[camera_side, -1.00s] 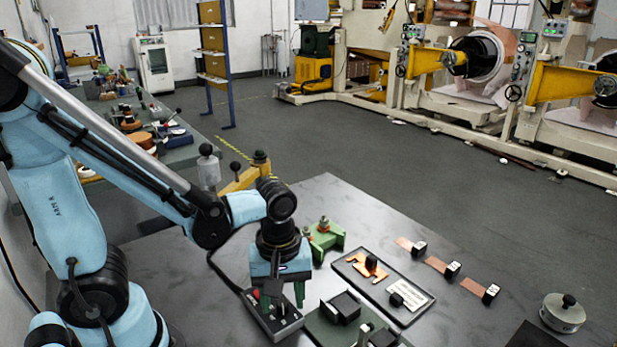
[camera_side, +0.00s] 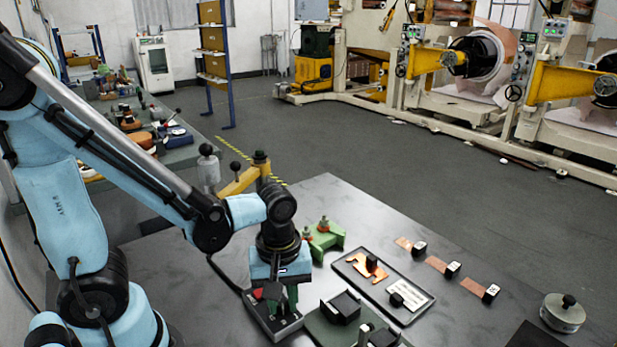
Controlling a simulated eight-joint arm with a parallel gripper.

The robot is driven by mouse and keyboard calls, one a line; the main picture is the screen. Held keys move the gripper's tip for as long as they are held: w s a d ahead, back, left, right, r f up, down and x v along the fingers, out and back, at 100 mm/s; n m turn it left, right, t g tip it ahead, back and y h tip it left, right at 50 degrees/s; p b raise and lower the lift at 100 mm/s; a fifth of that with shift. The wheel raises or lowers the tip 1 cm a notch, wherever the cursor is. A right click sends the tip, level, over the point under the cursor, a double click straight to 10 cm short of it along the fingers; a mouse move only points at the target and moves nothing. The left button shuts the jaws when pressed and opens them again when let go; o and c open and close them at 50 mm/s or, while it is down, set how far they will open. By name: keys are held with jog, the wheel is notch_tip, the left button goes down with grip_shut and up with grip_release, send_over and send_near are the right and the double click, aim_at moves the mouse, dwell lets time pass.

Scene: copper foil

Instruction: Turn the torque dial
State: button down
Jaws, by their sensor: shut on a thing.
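A small dark control box (camera_side: 286,326) with a light rim sits near the front edge of the table. It carries a red part (camera_side: 257,293) and small dark knobs, one of which I take to be the torque dial. My gripper (camera_side: 276,300) points down over this box, with its green fingers at the box's top. The fingers are shut on a knob there, most likely the torque dial. The knob is largely hidden by the fingers, and its angle cannot be read.
A green fixture with a black block (camera_side: 344,306) stands just right of the box. A green bracket (camera_side: 325,238) is behind. Copper strips with black blocks (camera_side: 452,269) and a round metal weight (camera_side: 563,312) lie right.

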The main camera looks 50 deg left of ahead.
jog(key=shift+m, duration=0.3)
jog(key=m, duration=0.5)
jog(key=shift+m, duration=0.3)
jog(key=m, duration=0.5)
jog(key=shift+m, duration=0.3)
jog(key=m, duration=0.6)
jog(key=shift+a, duration=0.1)
jog(key=m, duration=0.5)
jog(key=shift+m, duration=0.4)
jog(key=c, duration=0.9)
grip_release()
jog(key=shift+c, duration=0.2)
